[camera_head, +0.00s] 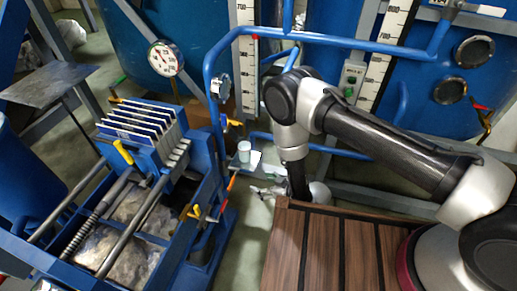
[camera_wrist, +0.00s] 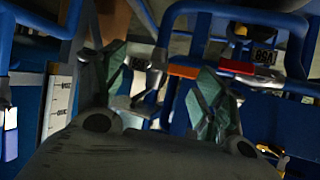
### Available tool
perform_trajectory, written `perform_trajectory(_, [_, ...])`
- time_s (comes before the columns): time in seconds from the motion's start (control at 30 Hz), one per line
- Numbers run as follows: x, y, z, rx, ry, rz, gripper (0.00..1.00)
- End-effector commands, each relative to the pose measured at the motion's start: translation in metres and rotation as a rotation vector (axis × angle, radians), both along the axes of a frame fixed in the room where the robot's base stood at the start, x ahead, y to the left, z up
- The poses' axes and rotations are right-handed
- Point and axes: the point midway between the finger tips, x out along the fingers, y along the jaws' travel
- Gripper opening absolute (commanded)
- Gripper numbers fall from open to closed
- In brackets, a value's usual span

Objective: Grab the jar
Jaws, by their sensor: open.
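A small pale, translucent jar (camera_head: 244,151) stands upright at the middle of the head view, on a small light ledge beside the blue pipe frame. My gripper (camera_head: 258,189) is low, just left of the wooden deck's corner, below and slightly right of the jar in the picture. It looks apart from the jar. In the wrist view my gripper (camera_wrist: 155,75) shows two greenish-grey fingers spread wide, with a gap between them. A pale grey shape shows in that gap, but I cannot tell whether it is the jar. The wrist view is dark.
A blue filter press (camera_head: 145,125) with white plates and yellow handles stands at left. A pressure gauge (camera_head: 165,58) is above it. Blue pipes (camera_head: 212,100) rise close to the jar. Blue tanks (camera_head: 425,85) are behind. A slatted wooden deck (camera_head: 330,250) lies at the lower right.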

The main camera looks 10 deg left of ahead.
Motion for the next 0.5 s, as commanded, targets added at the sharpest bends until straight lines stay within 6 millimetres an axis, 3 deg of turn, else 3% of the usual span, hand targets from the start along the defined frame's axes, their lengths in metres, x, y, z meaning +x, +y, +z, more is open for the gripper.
perform_trajectory(0.03, [0.012, 0.018, 0.029, 0.115, -0.067, 0.0, 0.71])
perform_trajectory(0.1, [0.02, 0.029, 0.062, 0.243, -0.139, -0.004, 0.71])
perform_trajectory(0.2, [0.024, 0.034, 0.093, 0.364, -0.205, -0.008, 0.71])
perform_trajectory(0.3, [0.026, 0.035, 0.11, 0.424, -0.24, -0.013, 0.71])
perform_trajectory(0.5, [0.036, 0.053, 0.115, 0.439, -0.253, -0.014, 0.71])
